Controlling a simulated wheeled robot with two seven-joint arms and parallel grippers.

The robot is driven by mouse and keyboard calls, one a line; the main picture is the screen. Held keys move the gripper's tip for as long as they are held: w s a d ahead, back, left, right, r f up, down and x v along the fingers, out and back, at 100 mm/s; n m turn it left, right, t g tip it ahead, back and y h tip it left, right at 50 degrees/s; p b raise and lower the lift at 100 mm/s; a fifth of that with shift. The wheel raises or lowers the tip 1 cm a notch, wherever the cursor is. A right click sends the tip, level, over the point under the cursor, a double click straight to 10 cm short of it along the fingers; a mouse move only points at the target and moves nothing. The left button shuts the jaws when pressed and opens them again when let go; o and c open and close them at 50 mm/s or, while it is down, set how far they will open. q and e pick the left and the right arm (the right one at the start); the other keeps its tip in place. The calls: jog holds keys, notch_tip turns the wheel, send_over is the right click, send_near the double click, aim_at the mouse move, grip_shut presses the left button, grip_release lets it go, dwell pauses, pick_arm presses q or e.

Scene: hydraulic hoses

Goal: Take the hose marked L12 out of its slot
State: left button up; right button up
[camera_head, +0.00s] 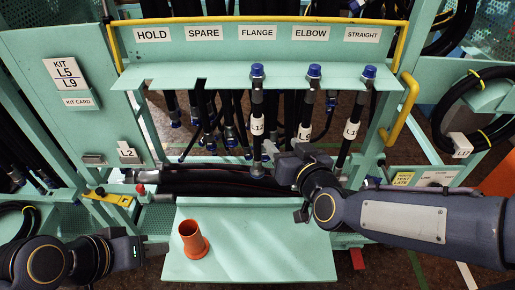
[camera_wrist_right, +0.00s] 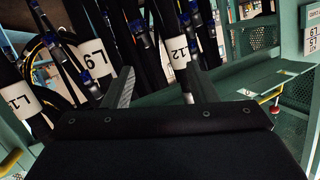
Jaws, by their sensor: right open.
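The hose marked L12 (camera_head: 257,104) hangs upright in the slot under the FLANGE sign, its blue cap above the green shelf.
The L9 hose (camera_head: 305,131) hangs under ELBOW, another labelled hose (camera_head: 351,130) under STRAIGHT. The HOLD and SPARE positions hold no capped hose. An orange cup (camera_head: 193,240) stands on the green lower tray (camera_head: 260,262), otherwise clear. Dark hoses hang behind the rack. Yellow rails flank it.

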aim_at(259, 128)
jog(key=a+t, duration=0.1)
jog(key=w+a+f+n+t+b, duration=0.1)
jog(key=a+t+b, duration=0.1)
jog(key=a, duration=0.1)
jog(key=shift+w+a+f+h, duration=0.1)
jog(key=shift+w+f+h, duration=0.1)
jog(key=shift+w+h, duration=0.2)
jog(key=x, duration=0.3)
jog(key=p+x, duration=0.1)
jog(key=x, duration=0.3)
jog(key=shift+w+r, duration=0.15)
jog(key=shift+r, duration=0.05)
pick_arm(q)
jog(key=shift+w+f, duration=0.15)
jog(key=shift+f, duration=0.4)
jog(key=shift+w+f, duration=0.15)
jog(key=shift+f, duration=0.4)
pick_arm(e)
grip_shut()
